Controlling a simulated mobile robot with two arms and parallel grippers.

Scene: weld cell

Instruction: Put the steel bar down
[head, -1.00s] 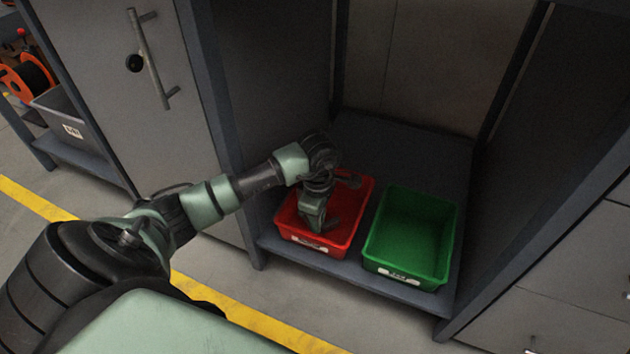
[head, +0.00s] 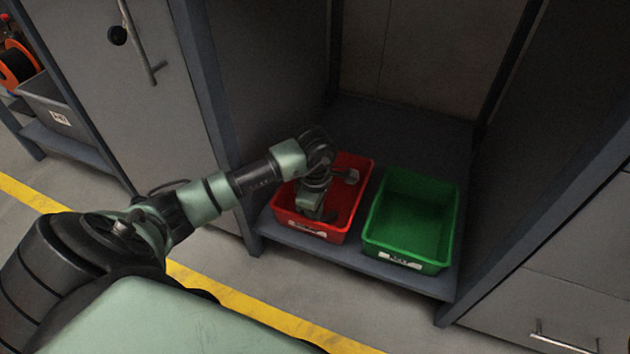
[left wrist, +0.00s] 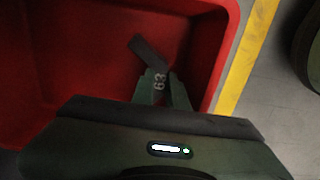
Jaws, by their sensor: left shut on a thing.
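The steel bar (left wrist: 149,53) is a short dark grey piece in the left wrist view. My left gripper (left wrist: 163,82) is shut on one end of it, and the rest sticks out beyond the fingertips. In the head view my left gripper (head: 313,208) reaches down inside the red bin (head: 361,189) on the low shelf. The bar is over the bin's floor; I cannot tell whether it touches the floor. My right gripper is in neither view.
A green bin (head: 412,220), empty, stands right of the red bin on the same shelf (head: 380,264). Upright frame posts and dark side panels flank the shelf. A grey cabinet door (head: 160,100) stands at left. A yellow floor line (head: 255,320) runs in front.

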